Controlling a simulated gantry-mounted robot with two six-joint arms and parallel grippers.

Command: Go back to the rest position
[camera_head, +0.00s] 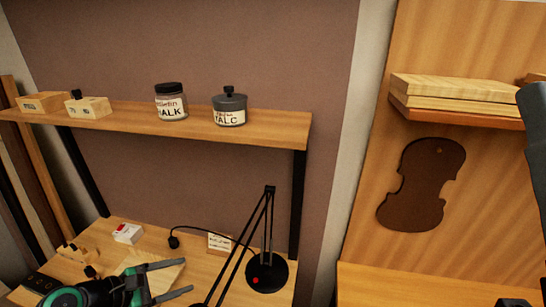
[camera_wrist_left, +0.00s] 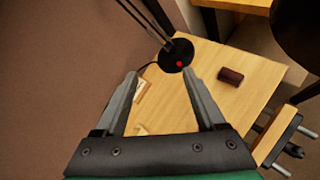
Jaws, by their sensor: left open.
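My left gripper (camera_head: 189,276) is low over the bench at the bottom left of the head view, with its fingers pointing right. It is open, and nothing shows between its fingers. In the left wrist view the two fingers (camera_wrist_left: 162,74) stand apart above the bench top, towards the lamp base (camera_wrist_left: 176,55). My right gripper is not clearly seen; only a dark grey part shows at the right edge of the head view.
The black desk lamp (camera_head: 267,272) stands right of my left gripper, its thin arm rising high. A shelf (camera_head: 270,128) with jars and wooden blocks hangs above the bench. A small white box (camera_head: 127,233) lies behind the gripper. A dark brown block (camera_wrist_left: 230,75) lies on the bench.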

